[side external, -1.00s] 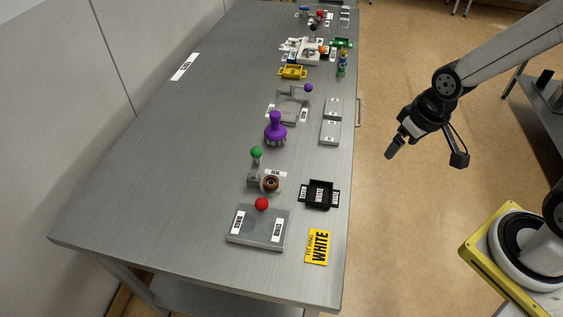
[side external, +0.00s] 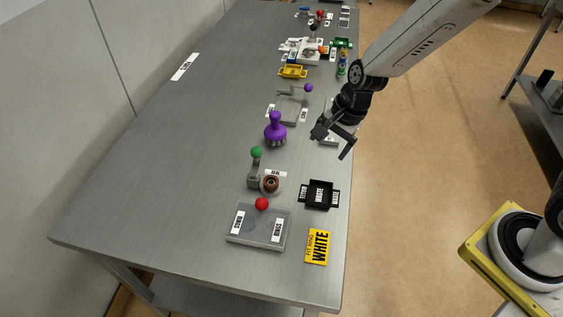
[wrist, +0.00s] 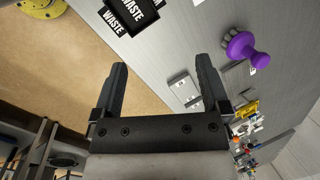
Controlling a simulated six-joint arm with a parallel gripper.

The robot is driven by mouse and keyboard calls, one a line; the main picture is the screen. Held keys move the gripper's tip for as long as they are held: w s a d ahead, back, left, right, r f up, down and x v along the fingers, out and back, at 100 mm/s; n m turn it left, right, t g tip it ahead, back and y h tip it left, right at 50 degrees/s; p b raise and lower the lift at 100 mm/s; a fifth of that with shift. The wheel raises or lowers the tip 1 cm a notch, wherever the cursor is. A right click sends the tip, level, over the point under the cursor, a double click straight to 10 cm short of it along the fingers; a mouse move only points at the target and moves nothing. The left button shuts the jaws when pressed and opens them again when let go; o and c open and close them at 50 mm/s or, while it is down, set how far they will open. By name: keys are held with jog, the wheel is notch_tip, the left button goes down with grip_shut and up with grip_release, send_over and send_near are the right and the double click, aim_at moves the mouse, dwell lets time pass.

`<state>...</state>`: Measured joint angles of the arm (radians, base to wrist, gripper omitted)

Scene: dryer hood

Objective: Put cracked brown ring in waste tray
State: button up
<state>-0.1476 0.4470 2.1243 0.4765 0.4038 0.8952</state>
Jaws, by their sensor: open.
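The brown ring (side external: 271,184) sits on a small round holder on the table, beside the grey stand with the green ball knob, in the side view. Any crack is too small to see. The black waste tray (side external: 319,194) lies to its right near the table's right edge, and its labels read WASTE. The tray also shows at the top of the wrist view (wrist: 131,14). My gripper (side external: 331,143) is open and empty, above the table's right edge, farther up the table than the ring and tray. In the wrist view its fingers (wrist: 160,78) are wide apart.
A clear-lidded box with a red knob (side external: 259,227) and a yellow WHITE card (side external: 317,247) lie at the near end. A purple knobbed tool (side external: 275,130) stands left of my gripper.

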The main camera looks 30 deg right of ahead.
aim_at(269, 182)
jog(key=w+a+f+m+y, duration=0.1)
jog(key=w+a+f+m, duration=0.4)
jog(key=a+m, duration=0.3)
jog(key=shift+w+f+m+y, duration=0.25)
jog(key=shift+w+m+y, duration=0.15)
jog(key=shift+m, duration=0.2)
jog(key=shift+f, duration=0.1)
jog(key=shift+x, duration=1.2)
jog(key=shift+f, duration=0.1)
jog(key=shift+x, duration=2.5)
jog(key=shift+w, duration=0.1)
grip_shut()
